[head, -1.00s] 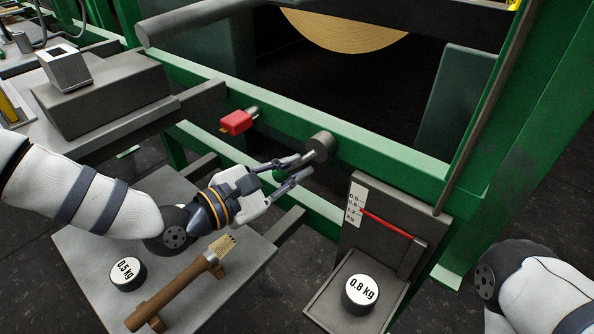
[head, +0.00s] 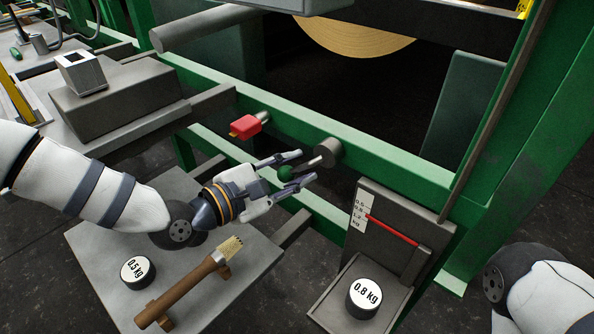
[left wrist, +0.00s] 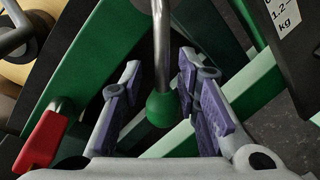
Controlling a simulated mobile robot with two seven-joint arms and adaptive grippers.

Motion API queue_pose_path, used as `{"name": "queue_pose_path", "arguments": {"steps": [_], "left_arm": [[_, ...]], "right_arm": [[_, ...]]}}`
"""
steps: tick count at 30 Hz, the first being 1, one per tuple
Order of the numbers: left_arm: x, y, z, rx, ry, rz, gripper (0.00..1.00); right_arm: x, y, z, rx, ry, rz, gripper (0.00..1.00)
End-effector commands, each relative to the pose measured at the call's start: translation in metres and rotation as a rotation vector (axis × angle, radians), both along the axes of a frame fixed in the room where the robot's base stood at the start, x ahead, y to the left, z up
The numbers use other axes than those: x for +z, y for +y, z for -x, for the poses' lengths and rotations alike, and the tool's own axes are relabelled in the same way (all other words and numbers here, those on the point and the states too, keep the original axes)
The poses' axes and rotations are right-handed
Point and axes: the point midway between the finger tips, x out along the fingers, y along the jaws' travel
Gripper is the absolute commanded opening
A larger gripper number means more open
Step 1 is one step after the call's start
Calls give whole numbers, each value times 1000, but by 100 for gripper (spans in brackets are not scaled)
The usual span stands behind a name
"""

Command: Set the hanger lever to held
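The hanger lever is likely the short metal rod with a green ball knob (head: 285,173), on a grey round pivot (head: 328,152) on the green frame. In the left wrist view the knob (left wrist: 162,109) hangs from its rod between the two fingers. My left gripper (head: 288,170) is open around the knob, with a visible gap on each side in the wrist view. A red block handle (head: 245,127) sits on the same green rail to the left. My right gripper is not in view; only part of my right arm shows at the lower right.
A scale (head: 398,232) with a red pointer stands right of the knob, holding a 0.8 kg weight (head: 364,299). A grey table (head: 240,283) below my left arm holds a 0.5 kg weight (head: 138,271) and a wooden-handled brush (head: 190,290).

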Motion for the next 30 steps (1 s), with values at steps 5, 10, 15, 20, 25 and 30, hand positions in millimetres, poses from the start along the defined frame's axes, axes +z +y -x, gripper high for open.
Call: {"name": "queue_pose_path", "arguments": {"steps": [5,10,15,20,25,30], "left_arm": [[1,0,-1,1,-2,2,45],[1,-1,1,-3,1,3,45],[5,16,18,-1,3,5,45],[11,48,49,4,1,5,45],[17,73,75,3,0,4,45],[18,82,86,1,-2,3,45]], "right_arm": [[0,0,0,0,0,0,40],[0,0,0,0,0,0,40],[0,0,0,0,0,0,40],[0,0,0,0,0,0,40],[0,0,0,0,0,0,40],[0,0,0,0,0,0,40]]}}
